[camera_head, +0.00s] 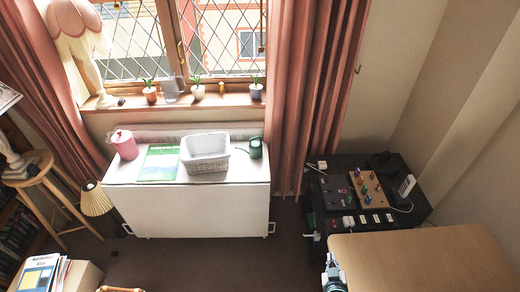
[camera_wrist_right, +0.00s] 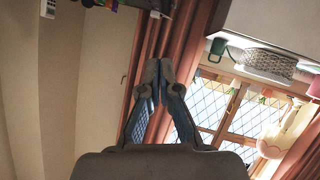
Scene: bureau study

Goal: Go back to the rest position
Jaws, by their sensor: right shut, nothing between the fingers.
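My right gripper (camera_head: 333,274) shows at the bottom edge of the head view, just left of a wooden tabletop (camera_head: 425,258). Only a small part of it shows there. In the right wrist view the gripper (camera_wrist_right: 157,72) has its two fingertips together and nothing between them. Behind the fingers in that view are a reddish curtain (camera_wrist_right: 178,45) and the window. My left gripper is in neither view.
A white cabinet (camera_head: 200,210) under the window bears a white basket (camera_head: 206,165), a pink canister (camera_head: 124,144), a green book (camera_head: 159,162) and a dark green mug (camera_head: 255,148). A black table (camera_head: 335,208) with small items stands at the right. Dark floor lies between.

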